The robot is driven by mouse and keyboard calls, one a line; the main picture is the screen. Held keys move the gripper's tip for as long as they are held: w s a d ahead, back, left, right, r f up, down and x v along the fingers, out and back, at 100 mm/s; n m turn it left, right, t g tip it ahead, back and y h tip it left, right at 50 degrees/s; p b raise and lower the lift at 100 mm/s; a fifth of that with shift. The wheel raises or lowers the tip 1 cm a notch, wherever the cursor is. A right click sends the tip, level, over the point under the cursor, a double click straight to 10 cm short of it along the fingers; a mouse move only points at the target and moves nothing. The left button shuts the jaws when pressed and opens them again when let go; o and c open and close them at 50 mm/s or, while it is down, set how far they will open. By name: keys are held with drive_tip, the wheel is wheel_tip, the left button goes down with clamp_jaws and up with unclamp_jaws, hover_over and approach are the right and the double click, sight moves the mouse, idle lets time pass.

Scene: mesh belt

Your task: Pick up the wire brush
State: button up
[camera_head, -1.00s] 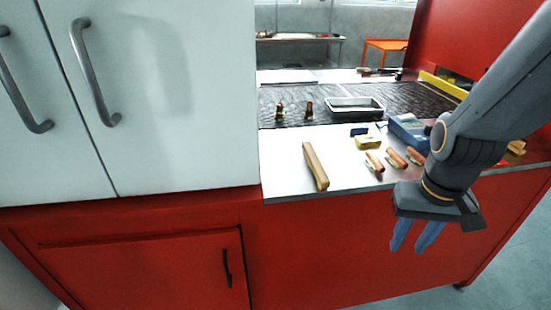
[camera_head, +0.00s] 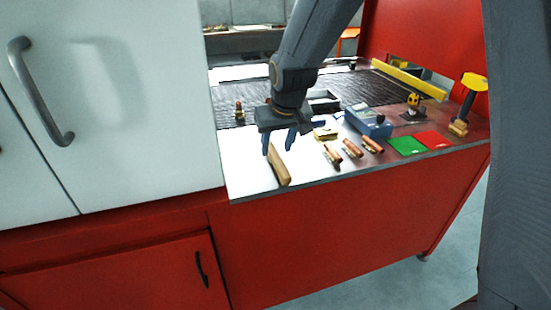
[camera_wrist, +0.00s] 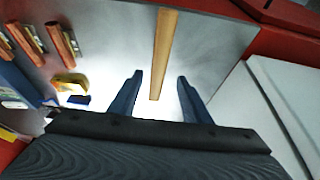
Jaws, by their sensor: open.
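A long wooden bar (camera_head: 280,167), which looks like the wire brush, lies on the pale front left of the worktop; I see no bristles. In the wrist view the wooden bar (camera_wrist: 164,48) runs away from me, its near end between my two fingers in the picture. My gripper (camera_head: 279,147) is open and empty, over the far end of the bar in the head view. Its blue fingers (camera_wrist: 160,80) stand on either side of the bar in the wrist view. I cannot tell the exact height above it.
Several wood-handled tools (camera_head: 351,149) lie to the right, with a yellow block (camera_head: 325,133) and a blue meter box (camera_head: 368,121) behind. Green (camera_head: 407,146) and red (camera_head: 433,140) plates lie farther right. A white cabinet (camera_head: 120,100) stands close on the left.

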sight(276, 156)
drive_tip(key=p+x, duration=0.1)
drive_tip(key=x, duration=0.3)
drive_tip(key=shift+w+d+f+p, duration=0.1)
drive_tip(key=shift+f+p, duration=0.05)
drive_tip(key=shift+p, duration=0.25)
drive_tip(key=shift+w+f, duration=0.1)
drive_tip(key=shift+f, duration=0.2)
drive_tip(key=shift+f, duration=0.25)
clamp_jaws()
